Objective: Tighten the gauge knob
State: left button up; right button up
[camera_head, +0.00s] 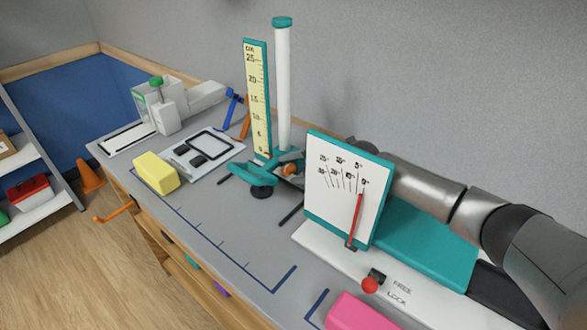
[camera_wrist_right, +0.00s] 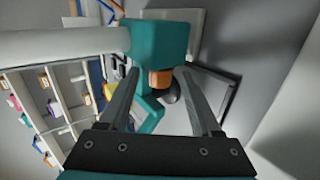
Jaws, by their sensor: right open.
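The height gauge has a white column (camera_head: 283,90), a yellow ruler (camera_head: 256,95) and a teal base (camera_head: 255,178). A small orange knob (camera_head: 291,169) sits low by the column. It also shows in the right wrist view (camera_wrist_right: 160,78), against a teal block (camera_wrist_right: 158,45). My right gripper (camera_wrist_right: 157,84) is open, its two fingers pointing toward the knob with the knob between their tips. I cannot tell whether either finger touches it. In the head view a white dial board hides most of this gripper. My left gripper is not in view.
The white dial board (camera_head: 335,192) with a red pointer stands close in front of my right arm. A red lever ball (camera_head: 370,285), pink block (camera_head: 360,312) and yellow block (camera_head: 155,173) are nearby. Free bench (camera_head: 225,225) lies front left of the board.

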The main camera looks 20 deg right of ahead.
jog(key=shift+c, duration=0.2)
grip_shut()
dwell(0.3)
jog(key=t+b, duration=0.1)
jog(key=b, duration=0.2)
jog(key=f+y+b, duration=0.1)
jog(key=b, duration=0.3)
jog(key=shift+s+d+t, duration=0.1)
jog(key=shift+d+t, duration=0.05)
jog(key=shift+t, duration=0.25)
jog(key=shift+r+t+b, duration=0.2)
jog(key=shift+t+b, duration=0.1)
jog(key=shift+b, duration=0.65)
jog(key=shift+o, duration=0.2)
grip_release()
jog(key=shift+y, duration=0.3)
jog(key=shift+s+r, duration=0.1)
